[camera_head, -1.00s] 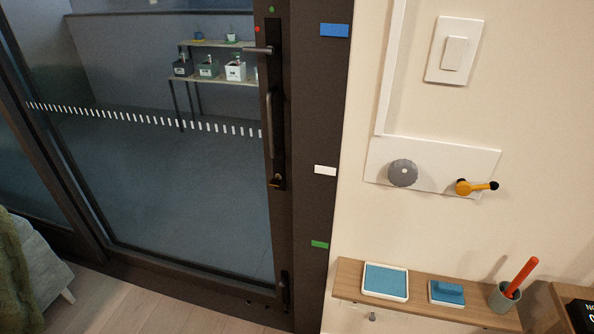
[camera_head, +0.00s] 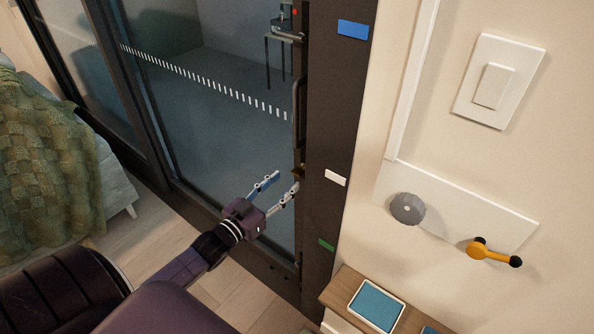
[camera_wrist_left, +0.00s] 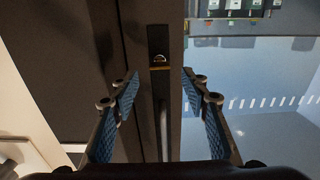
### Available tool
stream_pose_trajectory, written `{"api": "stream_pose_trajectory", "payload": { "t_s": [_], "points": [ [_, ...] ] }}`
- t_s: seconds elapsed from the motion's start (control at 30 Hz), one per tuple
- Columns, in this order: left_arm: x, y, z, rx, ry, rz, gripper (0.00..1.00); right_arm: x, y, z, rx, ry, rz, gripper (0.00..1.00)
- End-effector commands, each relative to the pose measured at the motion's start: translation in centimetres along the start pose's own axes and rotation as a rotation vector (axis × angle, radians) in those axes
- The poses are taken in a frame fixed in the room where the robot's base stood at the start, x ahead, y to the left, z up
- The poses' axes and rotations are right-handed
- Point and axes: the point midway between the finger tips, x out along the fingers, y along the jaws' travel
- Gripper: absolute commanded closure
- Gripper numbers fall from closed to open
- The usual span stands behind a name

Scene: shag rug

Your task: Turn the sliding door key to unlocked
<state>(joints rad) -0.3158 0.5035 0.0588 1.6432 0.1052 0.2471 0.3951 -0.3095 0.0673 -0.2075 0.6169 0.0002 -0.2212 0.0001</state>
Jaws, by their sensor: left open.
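The sliding door (camera_head: 215,120) has a dark frame and a glass pane. Its key (camera_head: 299,171) is a small brass-coloured piece on the door's edge stile, below the long pull handle (camera_head: 297,112). In the left wrist view the key (camera_wrist_left: 159,60) shows small and metallic on a dark lock plate, between and beyond the fingers. My left gripper (camera_head: 283,184) is open and empty, with its fingertips close to the key. Contact cannot be told, nor the key's exact angle. My right gripper is not in view.
A dark post with blue, white and green tags (camera_head: 335,178) stands right of the door. The wall holds a grey knob (camera_head: 407,208), a yellow lever (camera_head: 490,252) and a switch (camera_head: 493,87). A wooden shelf (camera_head: 343,289) juts out below. A bed (camera_head: 60,150) is at left.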

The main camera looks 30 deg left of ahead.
Motion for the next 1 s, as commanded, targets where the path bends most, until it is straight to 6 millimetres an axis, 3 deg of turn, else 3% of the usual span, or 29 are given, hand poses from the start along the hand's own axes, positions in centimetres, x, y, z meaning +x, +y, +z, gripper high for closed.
{"api": "stream_pose_trajectory", "payload": {
  "t_s": [0.3, 0.5, 0.87, 1.0],
  "points": [
    [4.5, 0.0, -0.1, 0.001, 0.000, -0.001, 0.58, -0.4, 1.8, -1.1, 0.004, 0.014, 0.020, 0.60],
    [6.3, 0.0, 0.1, 0.000, -0.002, -0.002, 0.58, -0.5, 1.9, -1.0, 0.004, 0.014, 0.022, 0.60],
    [6.8, 0.0, 0.2, 0.000, -0.004, -0.001, 0.58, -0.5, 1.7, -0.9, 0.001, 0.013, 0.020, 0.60],
    [6.8, 0.0, 0.2, 0.001, -0.004, -0.001, 0.70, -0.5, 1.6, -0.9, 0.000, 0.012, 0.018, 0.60]
  ]
}}
